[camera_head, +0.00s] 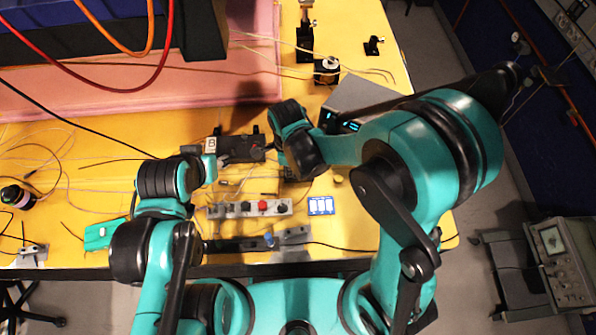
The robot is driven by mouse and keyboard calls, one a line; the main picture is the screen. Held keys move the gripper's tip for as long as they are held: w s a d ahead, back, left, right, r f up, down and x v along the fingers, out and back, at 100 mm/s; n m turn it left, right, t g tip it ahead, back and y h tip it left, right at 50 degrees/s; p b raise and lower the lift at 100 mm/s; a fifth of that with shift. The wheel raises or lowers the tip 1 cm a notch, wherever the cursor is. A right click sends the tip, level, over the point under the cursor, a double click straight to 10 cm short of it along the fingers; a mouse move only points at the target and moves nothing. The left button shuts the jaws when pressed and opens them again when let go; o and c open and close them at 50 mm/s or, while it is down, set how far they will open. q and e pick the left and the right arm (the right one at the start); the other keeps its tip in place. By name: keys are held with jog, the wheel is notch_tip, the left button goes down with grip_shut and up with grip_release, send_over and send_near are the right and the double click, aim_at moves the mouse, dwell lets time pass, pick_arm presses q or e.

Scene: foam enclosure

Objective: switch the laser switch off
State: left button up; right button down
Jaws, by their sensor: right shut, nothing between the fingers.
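A grey strip (233,211) with dark knobs and one red button (263,206) lies on the yellow table between my arms. A black box (240,149) with a white "B" label (211,145) sits behind it. I cannot tell which of these carries the laser switch, or its position. My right gripper (284,173) is shut and empty, low over the table just right of the black box and behind the strip; its fingertips are largely hidden by the wrist. My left gripper (210,166) is near the box's left end, its fingers too small and hidden to read.
A blue-and-white card (321,205) lies right of the strip. A grey instrument with a lit display (343,124) stands beside my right wrist. Black optical mounts (326,70) stand farther back. Loose cables cross the yellow table (345,237).

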jog(key=shift+r+p, duration=2.4)
jog(key=shift+r, duration=1.1)
jog(key=shift+d+b, duration=0.2)
jog(key=shift+b, duration=0.1)
jog(key=s+d+n+t+b, duration=0.2)
jog(key=d+n+t+b, duration=0.1)
jog(key=d+n+b, duration=0.4)
jog(key=s+d+n+t+b, duration=0.3)
jog(key=d+n+b, duration=0.4)
jog(key=d+n, duration=0.3)
jog(key=shift+d+f+n+t, duration=0.3)
jog(key=shift+n+t, duration=0.2)
jog(key=shift+t, duration=0.1)
jog(key=shift+a, duration=0.15)
